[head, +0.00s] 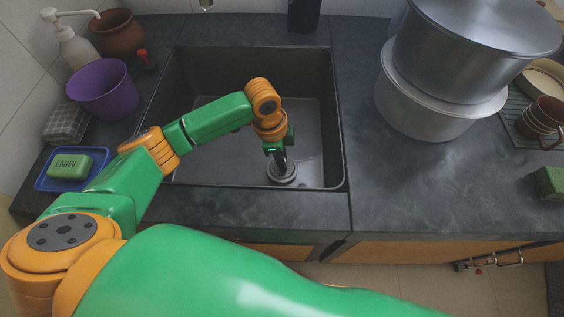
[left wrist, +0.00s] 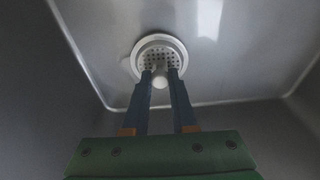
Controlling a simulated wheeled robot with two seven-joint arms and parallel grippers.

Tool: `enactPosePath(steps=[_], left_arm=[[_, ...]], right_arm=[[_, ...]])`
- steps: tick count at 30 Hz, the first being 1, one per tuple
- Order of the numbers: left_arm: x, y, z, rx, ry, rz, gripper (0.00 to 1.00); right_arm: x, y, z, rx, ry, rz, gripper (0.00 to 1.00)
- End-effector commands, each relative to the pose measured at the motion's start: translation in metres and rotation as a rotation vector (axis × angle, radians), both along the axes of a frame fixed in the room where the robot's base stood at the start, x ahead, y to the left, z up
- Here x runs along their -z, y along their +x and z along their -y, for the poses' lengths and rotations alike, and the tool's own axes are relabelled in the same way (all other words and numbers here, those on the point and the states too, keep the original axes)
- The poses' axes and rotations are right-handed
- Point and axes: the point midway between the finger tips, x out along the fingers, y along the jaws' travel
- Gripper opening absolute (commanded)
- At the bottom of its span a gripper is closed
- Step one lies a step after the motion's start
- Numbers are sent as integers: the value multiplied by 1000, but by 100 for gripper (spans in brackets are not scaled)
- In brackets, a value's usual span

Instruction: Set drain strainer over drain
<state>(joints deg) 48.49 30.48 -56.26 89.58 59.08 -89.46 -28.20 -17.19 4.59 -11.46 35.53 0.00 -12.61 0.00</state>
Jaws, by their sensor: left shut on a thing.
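The drain strainer (left wrist: 148,62) is a pale, round, perforated disc with a knob (left wrist: 160,80) on top. My left gripper (left wrist: 161,73) points down into the sink, its two dark fingers shut on the strainer's knob. In the head view the left gripper (head: 280,160) is low in the sink, directly above the round drain area (head: 282,178) near the front wall. A pale ring surrounds the perforated disc in the left wrist view. The strainer lines up with the drain, but I cannot tell whether it touches it or hovers slightly. My right gripper is not in view.
The dark sink (head: 200,80) is otherwise clear. At left stand a purple pot (head: 103,92), a brown pot (head: 117,32), a soap bottle (head: 75,45) and a blue tray (head: 98,158) with green soap (head: 70,167). Large steel canisters (head: 425,105) stand right of the sink.

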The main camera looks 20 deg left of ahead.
Motion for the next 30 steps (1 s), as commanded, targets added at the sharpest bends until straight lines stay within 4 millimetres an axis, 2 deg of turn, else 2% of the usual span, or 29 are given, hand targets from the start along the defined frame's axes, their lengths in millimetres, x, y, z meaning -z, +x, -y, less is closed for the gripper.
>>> enactPosePath(steps=[1, 2, 9, 10, 13, 23, 26, 30], left_arm=[[11, -1, 0, 0, 0, -3, 0], [13, -1, 0, 1, 0, -2, 0], [12, 0, 0, 1, -1, 0, 0], [13, 0, 0, 1, -1, 0, 28], [12, 0, 0, 1, -1, 0, 55], [8, 0, 0, 1, -1, 0, 55], [-12, 0, -3, 0, -2, 4, 55], [-54, -2, -9, 1, -2, 5, 55]], right_arm=[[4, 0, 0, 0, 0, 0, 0], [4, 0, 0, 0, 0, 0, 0], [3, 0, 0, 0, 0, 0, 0], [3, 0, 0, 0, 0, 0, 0], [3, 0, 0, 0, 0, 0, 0], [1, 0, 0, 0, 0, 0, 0], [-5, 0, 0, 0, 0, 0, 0], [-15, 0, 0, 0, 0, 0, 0]])
